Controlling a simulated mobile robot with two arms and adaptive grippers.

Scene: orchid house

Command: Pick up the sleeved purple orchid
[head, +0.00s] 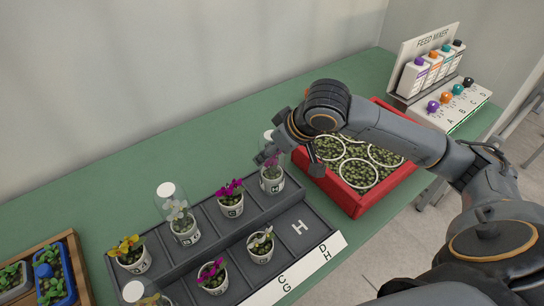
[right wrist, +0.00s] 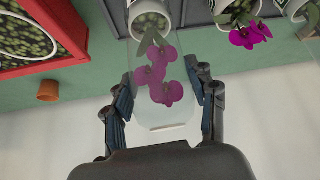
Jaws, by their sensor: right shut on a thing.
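The sleeved purple orchid (head: 272,181) is a white pot with purple blooms under a clear sleeve, at the right end of the grey rack's back row (head: 190,252). My right gripper (head: 271,152) is at its sleeve, partly covering the blooms in the head view. In the right wrist view, its two fingers (right wrist: 163,100) are shut on the clear sleeve, one on each side, with purple blooms (right wrist: 160,75) between them. The pot (right wrist: 150,20) shows at the top; I cannot tell whether it touches the rack. My left gripper is not in view.
An unsleeved magenta orchid (head: 231,199) stands just left, then a sleeved white one (head: 183,224). Slot H (head: 299,228) is empty. A red crate (head: 345,197) of small plants is close on the right. A feed mixer (head: 440,85) stands at the far right.

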